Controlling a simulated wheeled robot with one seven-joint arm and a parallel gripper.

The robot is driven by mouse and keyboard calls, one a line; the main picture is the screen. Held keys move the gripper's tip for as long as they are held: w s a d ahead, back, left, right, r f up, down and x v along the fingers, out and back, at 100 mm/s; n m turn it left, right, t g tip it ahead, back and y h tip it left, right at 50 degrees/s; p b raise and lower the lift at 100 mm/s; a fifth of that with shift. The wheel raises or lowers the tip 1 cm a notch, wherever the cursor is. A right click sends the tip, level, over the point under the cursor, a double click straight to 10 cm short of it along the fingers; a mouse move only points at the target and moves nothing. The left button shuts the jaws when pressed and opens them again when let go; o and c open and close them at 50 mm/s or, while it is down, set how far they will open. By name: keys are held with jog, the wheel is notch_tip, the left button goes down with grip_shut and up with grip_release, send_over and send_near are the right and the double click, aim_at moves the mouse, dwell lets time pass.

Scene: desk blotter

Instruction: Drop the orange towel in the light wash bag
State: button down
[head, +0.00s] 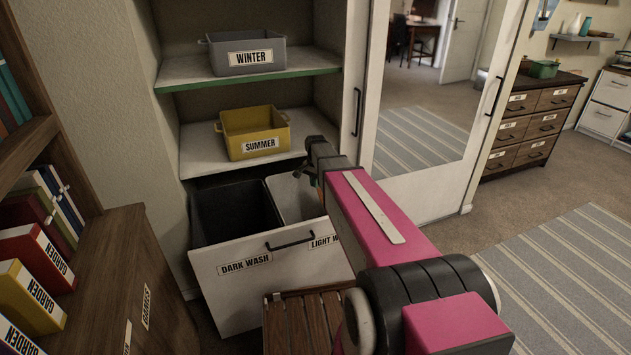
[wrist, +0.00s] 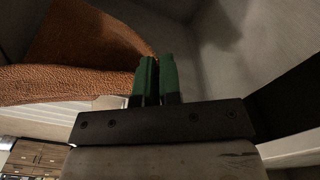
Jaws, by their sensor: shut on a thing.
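The pull-out hamper (head: 290,275) has two compartments. The left one, labelled DARK WASH, holds a black bag (head: 232,212). The right one, with a partly covered label starting LIGHT W, holds the pale light wash bag (head: 288,196). My arm reaches over the light wash bag and hides part of it. In the wrist view, my gripper (wrist: 158,78) has its green fingers close together on the orange towel (wrist: 60,82), which spreads to the left. Pale walls surround the fingers there. The towel is mostly hidden in the head view.
A mirrored door (head: 450,150) stands right of the hamper. A slatted wooden piece (head: 290,325) is in front. A bookcase is at left.

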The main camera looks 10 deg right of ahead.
grip_release()
dwell(0.6)
jog(key=shift+r, duration=0.15)
jog(key=shift+r, duration=2.65)
notch_tip(320, 180, up, 11)
jog(key=shift+f, duration=0.1)
